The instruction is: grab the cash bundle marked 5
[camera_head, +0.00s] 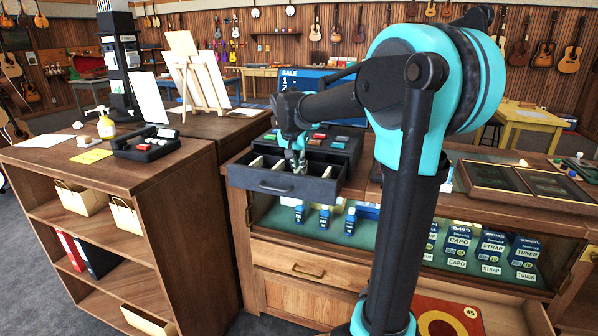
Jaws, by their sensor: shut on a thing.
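An open black cash drawer (274,186) with divided compartments juts out from the counter in the middle of the head view. My gripper (297,168) is down in the drawer, right of its middle, pointing downward. It is shut on a small cash bundle between its fingers, mostly hidden by the fingers and too small for its mark to be read. Pale contents show in the compartments to the left, but no number can be read on them.
A black cash register top (335,143) with coloured keys sits behind the drawer. Framed dark panels (493,177) lie on the right counter.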

